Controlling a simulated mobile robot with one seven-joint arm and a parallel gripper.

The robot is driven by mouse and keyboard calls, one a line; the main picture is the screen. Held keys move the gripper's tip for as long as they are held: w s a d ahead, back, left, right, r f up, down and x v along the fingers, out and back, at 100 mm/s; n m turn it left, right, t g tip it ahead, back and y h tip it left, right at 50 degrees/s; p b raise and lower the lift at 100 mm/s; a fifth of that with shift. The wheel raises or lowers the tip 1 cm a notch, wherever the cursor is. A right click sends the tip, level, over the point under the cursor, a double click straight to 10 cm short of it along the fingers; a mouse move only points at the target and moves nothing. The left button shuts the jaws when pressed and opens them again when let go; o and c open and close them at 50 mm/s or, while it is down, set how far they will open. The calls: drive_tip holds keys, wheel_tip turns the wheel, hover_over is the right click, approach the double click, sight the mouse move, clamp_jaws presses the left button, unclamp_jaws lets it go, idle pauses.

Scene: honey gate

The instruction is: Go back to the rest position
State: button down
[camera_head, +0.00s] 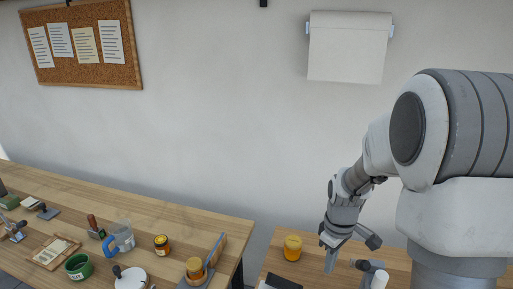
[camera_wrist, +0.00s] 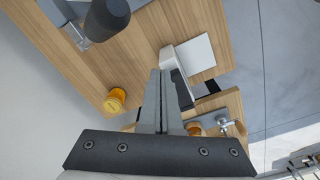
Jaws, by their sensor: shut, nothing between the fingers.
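My gripper (camera_head: 331,260) hangs over the right-hand table, to the right of a honey jar, at the end of my bent arm. It is shut and empty; its fingers also show together in the wrist view (camera_wrist: 161,85). The amber honey jar (camera_head: 292,247) stands upright on the table, apart from the fingers. In the wrist view the jar (camera_wrist: 115,100) is left of the fingers, near the table edge.
The right-hand table (camera_head: 270,263) also bears a grey device (camera_head: 369,267) and a white block (camera_wrist: 178,52). A gap separates it from the long left table (camera_head: 140,212), which holds a blue-handled jug (camera_head: 121,238), a small jar (camera_head: 161,244) and a green cup (camera_head: 78,266).

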drive_tip(key=s+a+r+m+t, duration=0.2)
drive_tip(key=s+r+m, duration=0.2)
drive_tip(key=s+r, duration=0.5)
drive_tip(key=s+a+r+m+t, duration=0.3)
drive_tip(key=s+r+m, duration=0.1)
drive_tip(key=s+r, duration=0.5)
drive_tip(key=shift+a+r, duration=0.2)
drive_tip(key=shift+r, duration=0.3)
drive_tip(key=shift+s, duration=0.1)
